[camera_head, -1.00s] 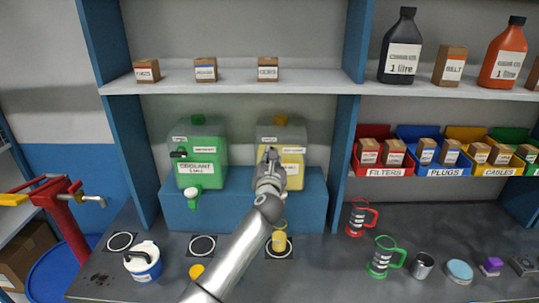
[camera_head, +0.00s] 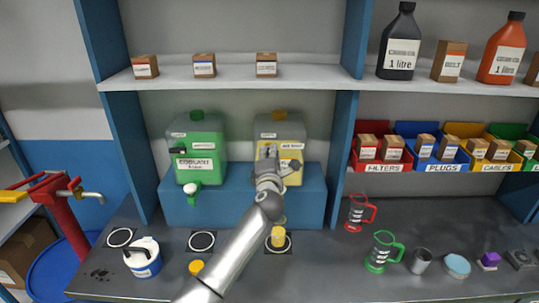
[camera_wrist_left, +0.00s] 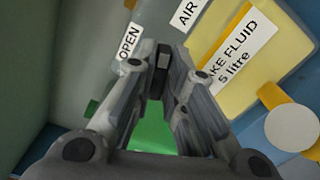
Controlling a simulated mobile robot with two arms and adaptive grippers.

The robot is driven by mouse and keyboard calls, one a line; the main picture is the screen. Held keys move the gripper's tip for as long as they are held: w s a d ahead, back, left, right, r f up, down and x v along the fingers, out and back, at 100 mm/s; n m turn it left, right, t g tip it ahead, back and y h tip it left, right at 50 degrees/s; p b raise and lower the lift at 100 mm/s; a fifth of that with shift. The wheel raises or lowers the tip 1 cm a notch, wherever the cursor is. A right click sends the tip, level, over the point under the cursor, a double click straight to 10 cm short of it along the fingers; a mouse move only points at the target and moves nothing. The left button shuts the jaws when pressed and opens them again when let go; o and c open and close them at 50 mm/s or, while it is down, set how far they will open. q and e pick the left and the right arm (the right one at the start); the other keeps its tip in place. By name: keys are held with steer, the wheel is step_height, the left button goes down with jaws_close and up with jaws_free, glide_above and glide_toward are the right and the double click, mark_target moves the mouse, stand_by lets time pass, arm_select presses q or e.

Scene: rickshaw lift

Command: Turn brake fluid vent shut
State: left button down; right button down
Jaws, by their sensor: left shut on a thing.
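The brake fluid tank (camera_head: 292,132), pale grey with yellow fluid and a yellow cap, stands on the blue bench step. It fills the upper right of the left wrist view (camera_wrist_left: 260,70), with its "5 litre" label. My left gripper (camera_head: 267,158) is at the tank's front left and hides part of it. In the left wrist view the gripper (camera_wrist_left: 160,75) is shut on a small dark vent part (camera_wrist_left: 157,82), between the OPEN and AIR labels. The fingers hide most of this vent, so I cannot tell its full angle. My right gripper is not in view.
A green coolant tank (camera_head: 200,137) with a dark lever stands to the left. A shelf (camera_head: 220,78) runs above.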

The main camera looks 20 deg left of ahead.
arm_select(q)
steer(key=shift+f+m, duration=0.1)
steer(key=shift+m, duration=1.5)
steer(key=c, duration=1.5)
jaws_free()
steer(key=shift+v, duration=6.05)
